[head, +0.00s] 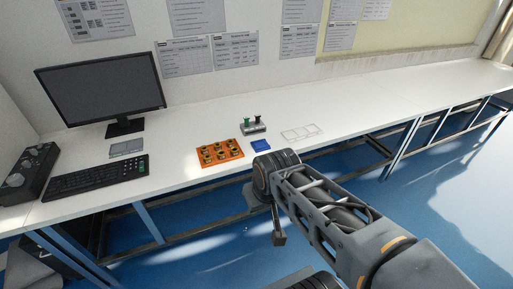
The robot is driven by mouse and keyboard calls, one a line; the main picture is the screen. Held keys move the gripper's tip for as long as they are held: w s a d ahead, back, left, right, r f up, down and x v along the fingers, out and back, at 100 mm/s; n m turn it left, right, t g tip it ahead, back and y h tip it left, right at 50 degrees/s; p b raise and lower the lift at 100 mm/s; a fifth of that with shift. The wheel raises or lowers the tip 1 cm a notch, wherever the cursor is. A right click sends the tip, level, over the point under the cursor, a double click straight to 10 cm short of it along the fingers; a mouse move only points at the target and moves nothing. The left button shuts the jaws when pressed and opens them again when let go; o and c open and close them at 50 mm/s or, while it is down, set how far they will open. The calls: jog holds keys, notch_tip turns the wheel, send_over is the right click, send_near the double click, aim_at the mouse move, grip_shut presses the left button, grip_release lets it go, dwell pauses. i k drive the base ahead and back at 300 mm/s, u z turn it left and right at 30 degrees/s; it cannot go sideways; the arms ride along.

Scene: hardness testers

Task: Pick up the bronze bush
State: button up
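An orange tray (203,163) lies on the white bench. Several small round, dark and brass-coloured parts sit in its pockets. They are too small to tell which of them is the bronze bush. My gripper (279,239) points down in front of the bench's front edge, to the right of the tray and apart from it. Its fingers are small and mostly seen from the side, so their opening does not show. No object shows at its tip.
A blue block (261,146) and a grey fixture with green and black knobs (253,128) stand right of the tray. Further right is a clear divided tray (302,132). A keyboard (97,177) and monitor (101,90) are left. The bench's right end is clear.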

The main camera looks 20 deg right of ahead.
aim_at(207, 158)
jog(key=z, duration=1.6)
jog(key=i, duration=1.4)
jog(key=u, duration=3.15)
jog(key=i, duration=0.5)
jog(key=z, duration=0.05)
